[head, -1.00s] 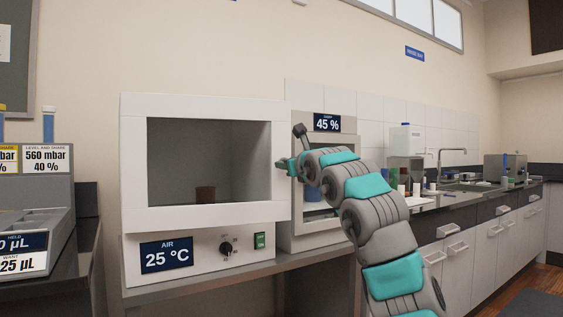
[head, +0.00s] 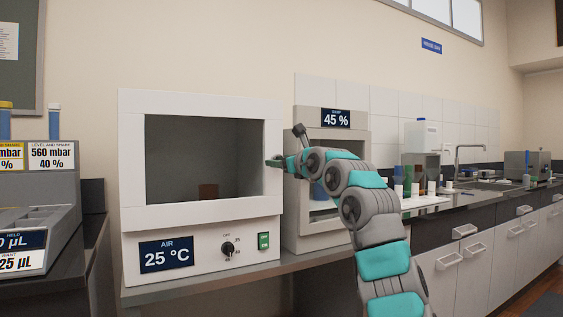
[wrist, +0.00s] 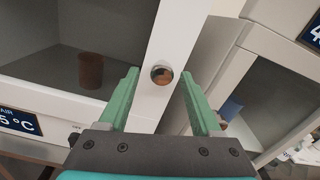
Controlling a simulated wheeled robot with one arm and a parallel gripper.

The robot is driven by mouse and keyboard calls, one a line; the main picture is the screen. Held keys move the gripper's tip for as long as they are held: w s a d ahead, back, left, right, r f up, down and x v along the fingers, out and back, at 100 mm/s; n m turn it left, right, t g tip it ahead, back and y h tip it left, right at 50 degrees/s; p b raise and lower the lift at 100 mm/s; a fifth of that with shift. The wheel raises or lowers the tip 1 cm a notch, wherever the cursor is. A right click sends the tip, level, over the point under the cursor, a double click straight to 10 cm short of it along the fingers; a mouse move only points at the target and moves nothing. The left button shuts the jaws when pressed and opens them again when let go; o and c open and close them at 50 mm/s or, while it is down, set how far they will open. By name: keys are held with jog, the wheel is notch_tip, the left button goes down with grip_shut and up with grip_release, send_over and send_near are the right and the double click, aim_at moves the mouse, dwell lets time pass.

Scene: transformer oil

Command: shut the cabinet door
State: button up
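The white cabinet (head: 200,245) with the "AIR 25 °C" display stands left of centre in the head view. Its door (head: 200,101) is a white frame around a large window, and its right edge lines up closely with the cabinet body. I cannot tell whether it is fully flush. A brown cup (head: 208,191) shows inside. A round metallic knob (wrist: 161,75) sits on the door's right stile. My gripper (head: 272,162) is at that stile. In the wrist view its green fingers are open, one on either side of the knob, with gaps to it.
A second cabinet (head: 360,124) with a "45 %" display stands close on the right, behind my arm. A grey device (head: 50,185) stands at the left. Bottles (head: 420,180) and a sink (head: 485,184) are on the right counter.

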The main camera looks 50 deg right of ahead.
jog(key=shift+s, duration=0.15)
jog(key=b+v, duration=0.1)
jog(key=v, duration=0.6)
jog(key=shift+s+a, duration=0.2)
jog(key=shift+s, duration=0.05)
jog(key=shift+r, duration=0.1)
dwell(0.4)
